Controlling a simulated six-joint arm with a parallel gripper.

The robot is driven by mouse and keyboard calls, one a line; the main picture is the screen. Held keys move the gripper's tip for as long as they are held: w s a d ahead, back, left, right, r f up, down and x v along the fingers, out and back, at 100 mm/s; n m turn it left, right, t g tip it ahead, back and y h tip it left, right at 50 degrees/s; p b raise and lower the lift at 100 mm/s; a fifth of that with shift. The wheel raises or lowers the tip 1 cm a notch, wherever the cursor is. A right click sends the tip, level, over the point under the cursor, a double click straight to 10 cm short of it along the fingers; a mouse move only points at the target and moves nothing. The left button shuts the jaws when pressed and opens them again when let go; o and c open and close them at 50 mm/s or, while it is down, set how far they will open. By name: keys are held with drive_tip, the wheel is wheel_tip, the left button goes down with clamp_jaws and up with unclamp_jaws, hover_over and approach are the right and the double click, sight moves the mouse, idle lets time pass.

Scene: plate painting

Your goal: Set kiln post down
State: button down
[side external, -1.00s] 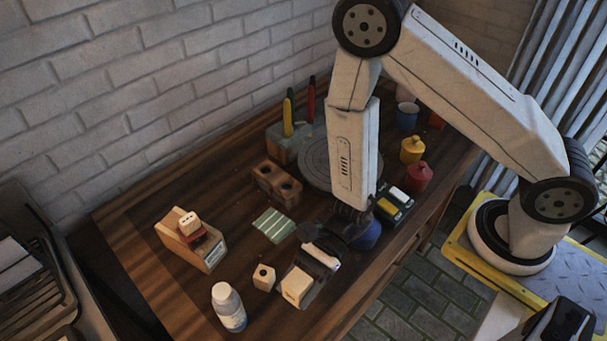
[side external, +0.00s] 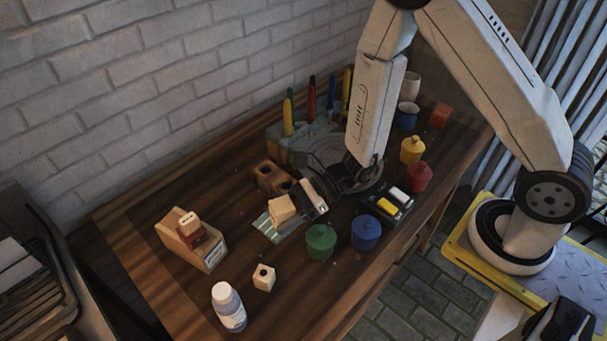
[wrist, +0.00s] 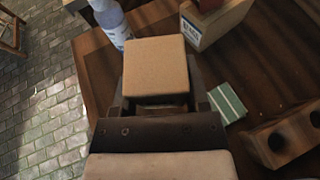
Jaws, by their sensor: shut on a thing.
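The kiln post (side external: 282,207), a plain beige block, is held at the end of my gripper (side external: 292,222). In the wrist view the kiln post (wrist: 155,66) sits between the two dark fingers of my gripper (wrist: 155,104), which are shut on it. In the side view it overlaps the green striped pad (side external: 262,222); its height above the table is hard to tell. The pad also shows in the wrist view (wrist: 228,103), right of the post. A second beige block with a hole (side external: 264,278) stands on the table.
A holed brown block (side external: 272,177) is close behind the pad. Green (side external: 320,242) and blue (side external: 366,233) lidded jars stand to the right. A wooden box (side external: 192,240) is at left and a white bottle (side external: 229,307) in front.

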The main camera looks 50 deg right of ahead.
drive_tip(key=w+d+r+m+t+h, duration=0.3)
drive_tip(key=w+d+r+m, duration=0.1)
drive_tip(key=d, duration=0.5)
drive_tip(key=w+d+r+m+t+h, duration=0.3)
drive_tip(key=w+d+r+m+t, duration=0.1)
drive_tip(key=d, duration=0.5)
drive_tip(key=shift+w+d+r, duration=0.2)
drive_tip(key=shift+w+r, duration=0.15)
drive_tip(key=shift+w, duration=0.4)
wheel_tip(320, 180, up, 10)
drive_tip(key=w+m+t+h, duration=0.1)
drive_tip(key=w+m+h, duration=0.1)
drive_tip(key=shift+r+h, duration=0.15)
drive_tip(key=shift+h, duration=0.15)
